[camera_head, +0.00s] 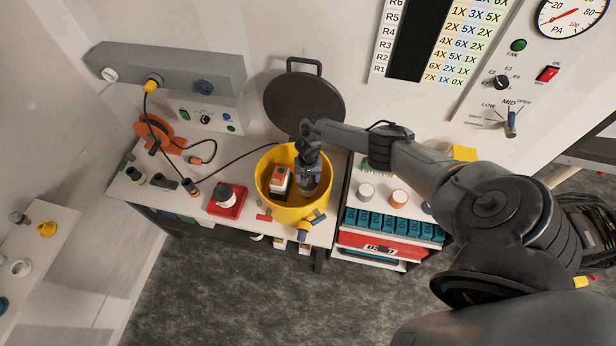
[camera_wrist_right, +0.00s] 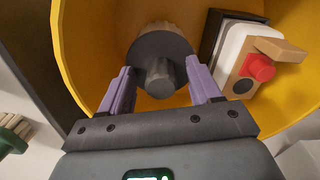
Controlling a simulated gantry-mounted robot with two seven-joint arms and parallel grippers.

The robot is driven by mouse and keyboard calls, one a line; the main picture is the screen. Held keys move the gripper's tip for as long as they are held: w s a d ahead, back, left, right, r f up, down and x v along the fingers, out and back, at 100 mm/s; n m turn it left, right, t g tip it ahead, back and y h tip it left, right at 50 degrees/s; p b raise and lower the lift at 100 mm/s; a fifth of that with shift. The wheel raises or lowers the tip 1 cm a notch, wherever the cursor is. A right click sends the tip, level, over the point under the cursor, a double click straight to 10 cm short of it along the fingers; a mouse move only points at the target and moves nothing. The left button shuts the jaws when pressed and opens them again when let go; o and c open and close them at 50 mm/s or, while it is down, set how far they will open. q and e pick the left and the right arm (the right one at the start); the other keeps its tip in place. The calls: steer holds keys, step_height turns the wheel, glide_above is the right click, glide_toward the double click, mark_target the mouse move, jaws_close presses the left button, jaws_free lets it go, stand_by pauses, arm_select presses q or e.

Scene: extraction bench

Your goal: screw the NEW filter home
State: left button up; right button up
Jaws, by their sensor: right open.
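A filter-like part (camera_wrist_right: 160,45) is in the right wrist view, with a dark round cap, a grey knob and a pale ribbed body behind. It is inside the yellow bucket (camera_head: 265,187), whose wall also fills much of the wrist view (camera_wrist_right: 85,35). My right gripper (camera_head: 309,178) reaches down into the bucket. Its purple fingers (camera_wrist_right: 160,70) are open, one on each side of the grey knob. I cannot tell whether this is the new filter. In the head view the gripper hides the part. My left gripper is not in view.
A white and tan block with a red button (camera_wrist_right: 262,67) stands close right of the filter-like part; it also shows in the bucket (camera_head: 281,180). A red tray (camera_head: 238,211) holds a dark-and-white part. A round dark lid (camera_head: 300,98) leans behind. A shelf unit (camera_head: 350,212) stands right.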

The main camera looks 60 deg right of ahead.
step_height(320, 180, up, 9)
steer(key=p, duration=0.2)
steer(key=shift+r+p, duration=0.1)
steer(key=shift+p, duration=0.3)
steer(key=shift+r, duration=0.8)
